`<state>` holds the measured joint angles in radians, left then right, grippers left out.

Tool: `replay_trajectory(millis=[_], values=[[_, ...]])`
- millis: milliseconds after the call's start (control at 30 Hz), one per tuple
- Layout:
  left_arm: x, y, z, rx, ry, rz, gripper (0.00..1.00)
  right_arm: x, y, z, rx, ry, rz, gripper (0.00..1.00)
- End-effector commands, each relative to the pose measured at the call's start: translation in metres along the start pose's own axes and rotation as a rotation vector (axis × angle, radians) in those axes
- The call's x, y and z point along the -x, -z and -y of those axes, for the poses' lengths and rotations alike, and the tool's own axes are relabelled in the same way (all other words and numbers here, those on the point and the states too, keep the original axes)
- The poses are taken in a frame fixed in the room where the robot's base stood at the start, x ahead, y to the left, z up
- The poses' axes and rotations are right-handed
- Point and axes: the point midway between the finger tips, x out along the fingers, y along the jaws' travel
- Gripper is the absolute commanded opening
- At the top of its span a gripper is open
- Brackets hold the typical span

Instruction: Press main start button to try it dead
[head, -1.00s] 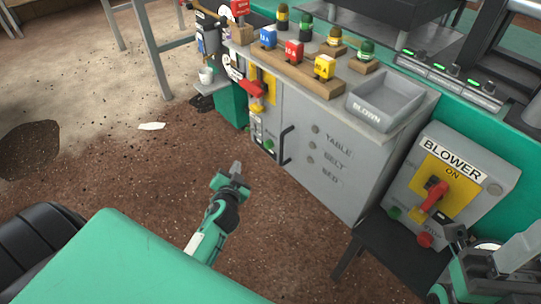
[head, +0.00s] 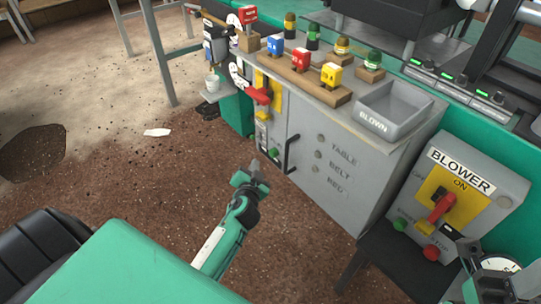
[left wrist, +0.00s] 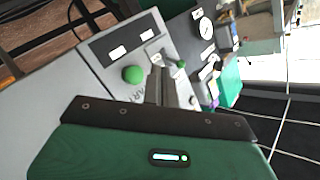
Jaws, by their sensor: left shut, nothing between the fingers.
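A green button (head: 272,153) sits low on the narrow left panel of the grey cabinet (head: 330,205), below a red handle (head: 258,95) on a yellow plate. My left gripper (head: 254,170) is shut and empty, in front of the cabinet, apart from the button and a little below it in the head view. In the left wrist view a green button (left wrist: 133,75) stands on a grey panel, left of my shut fingers (left wrist: 172,92); lettering beside it is partly hidden. A smaller green knob (left wrist: 181,65) is beyond the fingers. My right gripper (head: 478,268) shows only partly at the lower right.
The blower box (head: 455,205) with its red handle and green and red buttons stands at right on a dark stand. A black door handle (head: 291,154) juts from the cabinet near my left gripper. Coloured blocks and a grey blown tray (head: 395,108) are on top.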

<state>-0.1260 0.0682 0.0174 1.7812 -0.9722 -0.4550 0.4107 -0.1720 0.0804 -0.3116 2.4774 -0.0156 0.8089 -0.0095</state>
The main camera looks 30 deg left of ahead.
Motion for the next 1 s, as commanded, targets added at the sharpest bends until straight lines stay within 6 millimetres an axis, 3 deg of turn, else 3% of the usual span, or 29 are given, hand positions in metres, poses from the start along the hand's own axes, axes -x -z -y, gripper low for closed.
replay_trajectory(millis=[300,1000], values=[[-0.021,0.014,-0.015,0.001,0.001,0.001,0.0,-0.002,0.002,0.0,0.001,0.005,-0.025,0.36],[-0.022,0.016,-0.016,0.0,0.001,0.0,0.0,-0.003,0.003,0.0,0.0,0.004,-0.025,0.36]])
